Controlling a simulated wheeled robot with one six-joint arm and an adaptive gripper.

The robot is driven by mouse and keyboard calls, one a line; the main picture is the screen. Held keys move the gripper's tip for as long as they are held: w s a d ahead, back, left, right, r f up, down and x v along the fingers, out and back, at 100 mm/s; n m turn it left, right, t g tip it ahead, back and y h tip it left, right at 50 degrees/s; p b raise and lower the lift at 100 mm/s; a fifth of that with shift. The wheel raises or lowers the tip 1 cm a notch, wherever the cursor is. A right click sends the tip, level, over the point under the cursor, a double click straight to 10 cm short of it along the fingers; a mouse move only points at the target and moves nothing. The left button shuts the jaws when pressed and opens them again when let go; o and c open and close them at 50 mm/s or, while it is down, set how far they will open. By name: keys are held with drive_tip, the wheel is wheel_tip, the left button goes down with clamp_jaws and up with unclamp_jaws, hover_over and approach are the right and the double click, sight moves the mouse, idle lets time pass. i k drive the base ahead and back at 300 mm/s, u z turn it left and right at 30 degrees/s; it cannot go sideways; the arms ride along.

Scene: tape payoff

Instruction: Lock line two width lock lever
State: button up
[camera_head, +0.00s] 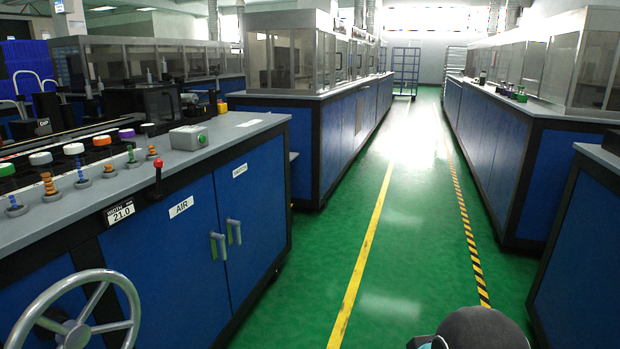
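A lever with a red ball knob (158,163) and a dark stem stands near the front edge of the left machine's grey top. It looks roughly upright. Just left of it and lower, on the front edge, a black-framed width display (120,212) reads 21.0. A grey spoked handwheel (122,325) is at the lower left, in front of the blue cabinet, partly cut off by the frame. No label saying "line two" is readable. My gripper is not in view; only a dark rounded part of my arm shows at the bottom right.
The grey worktop (235,127) carries a grey box with a green button (188,137) and several coloured knobs. Cabinet doors below have protruding handles (218,246). The green aisle floor (410,225) is clear. Another blue cabinet (580,260) stands close on the right.

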sight(157, 196)
drive_tip(key=u, duration=0.8)
drive_tip(key=k, duration=0.45)
drive_tip(key=u, duration=0.55)
drive_tip(key=i, duration=0.9)
drive_tip(key=u, duration=0.85)
